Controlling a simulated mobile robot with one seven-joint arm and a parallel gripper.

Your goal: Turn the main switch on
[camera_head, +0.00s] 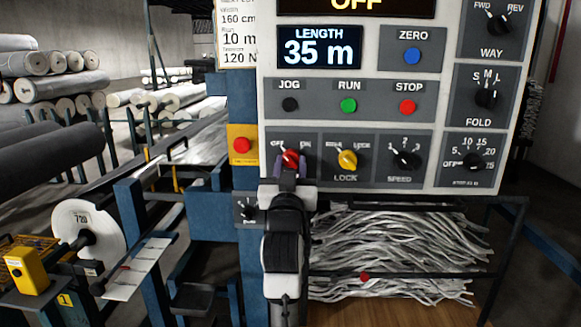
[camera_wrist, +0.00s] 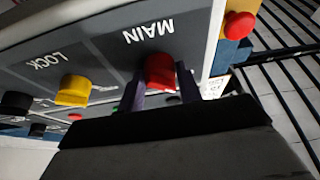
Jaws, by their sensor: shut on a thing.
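The main switch is a red knob (camera_head: 290,157) at the lower left of the white control panel, with OFF at its upper left and ON at its upper right. In the wrist view the red knob (camera_wrist: 160,71) sits beside the word MAIN. My gripper (camera_head: 289,168) reaches up from below, and its two dark fingers (camera_wrist: 158,85) are shut on the knob, one on each side. The fingers partly cover the knob, and I cannot tell exactly which mark it points to. The top display (camera_head: 357,5) reads OFF.
A yellow LOCK knob (camera_head: 347,160) is close on the right, then a black SPEED knob (camera_head: 406,159). JOG, RUN and STOP buttons (camera_head: 348,105) are above. A red button on a yellow plate (camera_head: 241,145) is just left of the panel. Grey strips (camera_head: 395,250) lie below.

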